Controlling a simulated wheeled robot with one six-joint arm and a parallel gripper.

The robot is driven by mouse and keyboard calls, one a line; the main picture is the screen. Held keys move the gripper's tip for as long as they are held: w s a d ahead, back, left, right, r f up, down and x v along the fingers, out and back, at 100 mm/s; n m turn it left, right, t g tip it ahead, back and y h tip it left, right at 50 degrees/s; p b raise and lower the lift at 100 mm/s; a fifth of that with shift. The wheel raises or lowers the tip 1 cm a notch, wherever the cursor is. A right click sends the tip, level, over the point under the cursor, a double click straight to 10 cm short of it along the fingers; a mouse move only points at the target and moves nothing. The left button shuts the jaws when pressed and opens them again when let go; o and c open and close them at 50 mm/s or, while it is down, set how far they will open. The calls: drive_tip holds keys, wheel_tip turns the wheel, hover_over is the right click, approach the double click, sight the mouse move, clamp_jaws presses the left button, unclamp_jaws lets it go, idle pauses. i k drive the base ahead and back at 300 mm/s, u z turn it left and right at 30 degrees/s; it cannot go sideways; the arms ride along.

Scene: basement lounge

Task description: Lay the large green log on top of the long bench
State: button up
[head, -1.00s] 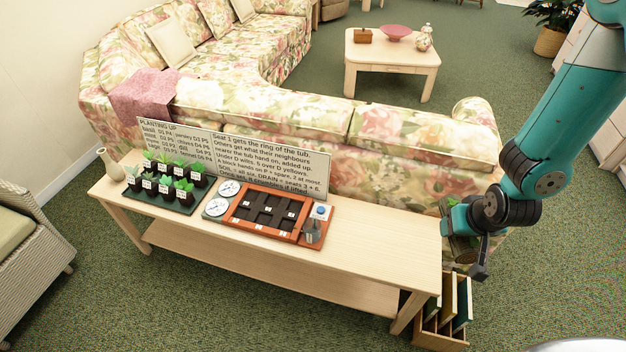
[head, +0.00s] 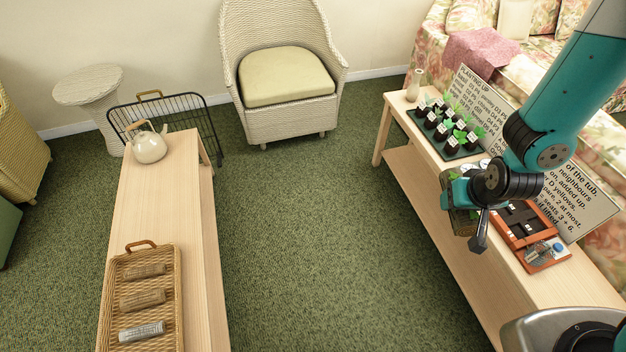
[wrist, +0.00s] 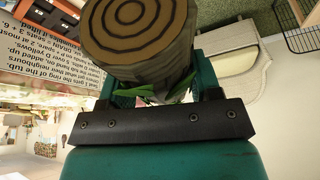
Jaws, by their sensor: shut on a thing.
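My gripper (head: 462,192) is shut on a thick log, held in the air in front of the long table at the right. In the wrist view the log (wrist: 138,32) shows a brown ringed end, grey-green sides and green leaves between the teal fingers (wrist: 155,92). In the head view the arm hides most of it. A long, narrow light-wood bench (head: 188,205) stands at the left, apart from my gripper. A cream kettle (head: 149,147) stands on its far end and a wicker tray (head: 113,290) on its near part. Its middle is bare.
The long light-wood table (head: 407,165) at the right bears potted seedlings (head: 452,140), a planting sign (head: 480,88) and an orange tray (head: 525,232). A black wire rack (head: 208,128) stands by the bench's far end. A wicker armchair (head: 285,75) is at the back. Green carpet between is clear.

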sight(142, 222)
drive_tip(key=u, duration=0.4)
drive_tip(key=i, duration=3.65)
drive_tip(key=u, duration=4.3)
